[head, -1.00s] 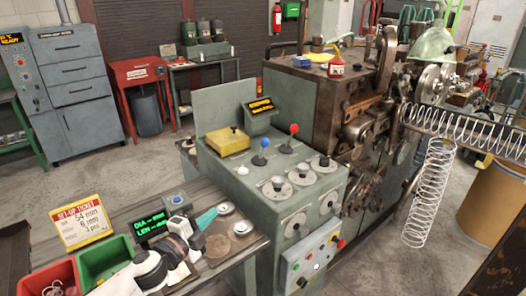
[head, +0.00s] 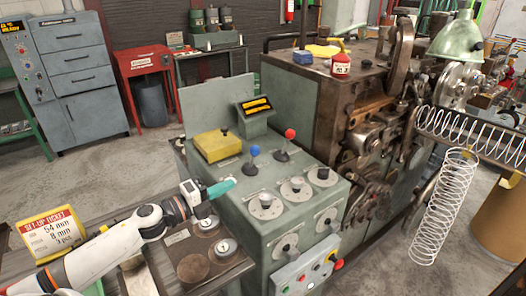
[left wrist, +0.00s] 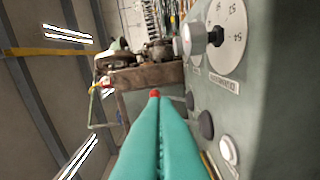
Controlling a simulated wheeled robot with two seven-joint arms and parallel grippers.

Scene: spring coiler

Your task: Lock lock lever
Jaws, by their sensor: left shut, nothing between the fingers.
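Two levers stand on the green control cabinet (head: 240,236): one with a blue knob (head: 254,151) and one with a red knob (head: 290,133). I cannot read which is the lock lever. My left gripper (head: 230,184) has teal fingers, shut and empty, at the cabinet's near left edge, in front of and below the blue knob, apart from both levers. In the left wrist view, the fingers (left wrist: 157,100) point forward and a red knob (left wrist: 154,93) shows just beyond their tips. My right gripper is not in view.
Dials with knobs (head: 265,206) cover the cabinet's right side. A yellow box (head: 219,146) and a small display (head: 256,106) sit behind. The coiling machine (head: 320,100) stands at the back right. A set-up ticket (head: 46,233) stands at the left.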

